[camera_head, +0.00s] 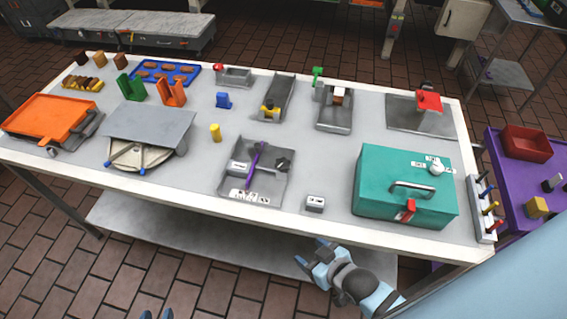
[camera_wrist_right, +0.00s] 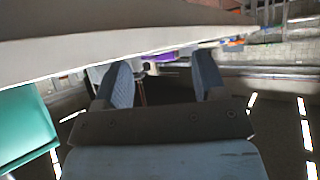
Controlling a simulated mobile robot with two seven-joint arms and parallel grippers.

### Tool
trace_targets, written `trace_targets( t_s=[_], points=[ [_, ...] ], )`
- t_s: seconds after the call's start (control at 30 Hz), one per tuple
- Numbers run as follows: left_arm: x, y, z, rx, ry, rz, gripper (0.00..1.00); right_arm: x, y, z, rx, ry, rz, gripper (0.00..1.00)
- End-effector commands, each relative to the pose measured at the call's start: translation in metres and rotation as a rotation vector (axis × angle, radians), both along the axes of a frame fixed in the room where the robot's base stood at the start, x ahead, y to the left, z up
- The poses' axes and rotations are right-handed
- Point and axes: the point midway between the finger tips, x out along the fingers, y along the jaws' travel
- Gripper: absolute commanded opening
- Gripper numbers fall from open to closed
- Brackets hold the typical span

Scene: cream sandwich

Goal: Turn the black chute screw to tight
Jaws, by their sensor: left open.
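I cannot tell for sure which part is the black chute screw. A small dark knob (camera_head: 283,164) sits at the right of a grey tray (camera_head: 232,184) that also holds a purple stick (camera_head: 253,166). Two grey chute-like trays stand at the back middle, one (camera_head: 283,88) with a yellow part and one (camera_head: 336,116) with a green part. My right gripper (camera_head: 312,252) is in front of the table's front edge, its fingers apart and empty in the right wrist view (camera_wrist_right: 165,85). Only the fingertips of my left gripper (camera_head: 157,314) show, at the bottom edge, apart from everything.
A teal box (camera_head: 378,188) with a handle and red latch stands at the table's front right. An orange tray (camera_head: 45,118) and a grey plate (camera_head: 150,125) are at the left. A purple table (camera_head: 515,175) stands at the right. The table's front edge lies beyond both grippers.

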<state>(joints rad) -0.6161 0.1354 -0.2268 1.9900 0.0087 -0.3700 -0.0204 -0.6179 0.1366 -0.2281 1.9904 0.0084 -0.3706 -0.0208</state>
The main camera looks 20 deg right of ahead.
Motion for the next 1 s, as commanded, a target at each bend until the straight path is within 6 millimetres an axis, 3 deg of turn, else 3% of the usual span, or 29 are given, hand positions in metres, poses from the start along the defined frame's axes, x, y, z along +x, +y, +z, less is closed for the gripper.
trace_targets(
  t_s=[0.17,0.4,0.5,0.6,0.7,0.83,0.87,1.0],
  points=[
    [-0.004,0.000,-0.013,-0.001,0.010,0.001,0.43,0.067,0.021,0.044,-0.173,-0.331,0.154,0.75],
    [-0.002,-0.001,-0.028,-0.002,0.009,0.000,0.43,0.140,0.077,0.143,-0.532,-0.984,0.431,0.75],
    [0.002,-0.001,-0.034,-0.004,0.002,0.001,0.43,0.152,0.110,0.187,-0.733,-1.340,0.571,0.75],
    [0.002,-0.002,-0.042,-0.006,0.003,-0.001,0.43,0.149,0.140,0.217,-0.937,-1.704,0.714,0.75],
    [0.001,-0.003,-0.050,-0.007,0.004,-0.002,0.43,0.140,0.163,0.230,-1.135,-2.060,0.861,0.75],
    [0.000,-0.004,-0.060,-0.011,0.005,-0.003,0.43,0.130,0.173,0.222,-1.369,-2.512,1.079,0.75],
    [0.000,-0.004,-0.062,-0.011,0.005,-0.003,0.43,0.130,0.172,0.217,1.381,2.544,-1.110,0.75],
    [0.000,-0.004,-0.073,-0.013,0.007,-0.003,0.43,0.141,0.149,0.191,1.083,2.081,-1.008,0.75]
  ],
)
